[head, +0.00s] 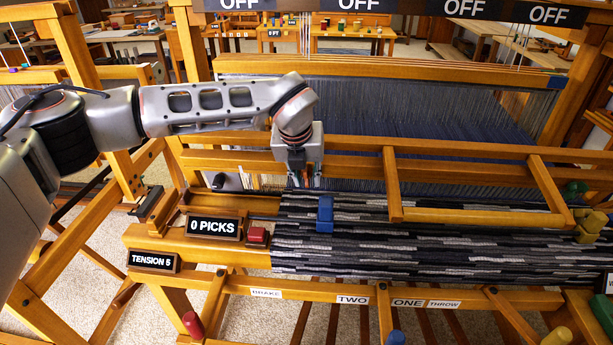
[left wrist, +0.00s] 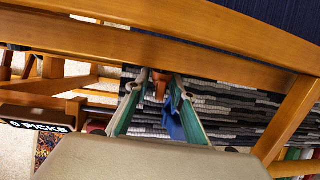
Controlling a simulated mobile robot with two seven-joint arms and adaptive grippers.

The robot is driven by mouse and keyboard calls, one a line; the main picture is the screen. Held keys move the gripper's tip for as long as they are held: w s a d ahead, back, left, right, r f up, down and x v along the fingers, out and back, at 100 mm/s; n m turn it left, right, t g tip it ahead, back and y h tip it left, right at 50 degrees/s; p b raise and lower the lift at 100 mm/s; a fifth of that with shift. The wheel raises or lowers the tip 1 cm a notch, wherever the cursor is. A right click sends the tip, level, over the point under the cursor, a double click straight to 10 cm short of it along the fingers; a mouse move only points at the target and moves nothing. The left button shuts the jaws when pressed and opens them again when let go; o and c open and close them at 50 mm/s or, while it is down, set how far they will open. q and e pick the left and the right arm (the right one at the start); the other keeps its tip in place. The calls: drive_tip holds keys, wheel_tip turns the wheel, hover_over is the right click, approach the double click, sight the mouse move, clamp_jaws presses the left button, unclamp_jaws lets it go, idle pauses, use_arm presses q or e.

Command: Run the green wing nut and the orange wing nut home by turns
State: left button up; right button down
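My left gripper (head: 305,182) points down behind the front wooden rail, above the back edge of the striped cloth. In the left wrist view its two teal fingers (left wrist: 156,95) stand apart. A small orange piece (left wrist: 158,84), which looks like the orange wing nut, shows between or just beyond the fingertips; I cannot tell whether they touch it. It is not clear in the head view. A green lobed piece (head: 575,188), perhaps the green wing nut, sits at the far right of the loom, well away from my left gripper. My right gripper is out of view.
A blue piece (head: 325,213) stands on the striped cloth (head: 420,240) near my left gripper. A wooden frame (head: 470,217) crosses over the cloth. A yellow knob (head: 590,224) is at the right, and a red block (head: 257,235) is beside the 0 PICKS sign (head: 213,227).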

use_arm(q)
drive_tip(key=shift+f, duration=0.1)
clamp_jaws()
drive_tip(key=shift+w+y, duration=0.1)
drive_tip(key=shift+y, duration=0.2)
drive_tip(key=shift+d+r+y, duration=0.1)
drive_tip(key=shift+r+y, duration=0.1)
drive_tip(key=shift+y, duration=0.7)
drive_tip(key=shift+w+y, duration=0.1)
drive_tip(key=shift+y, duration=2.2)
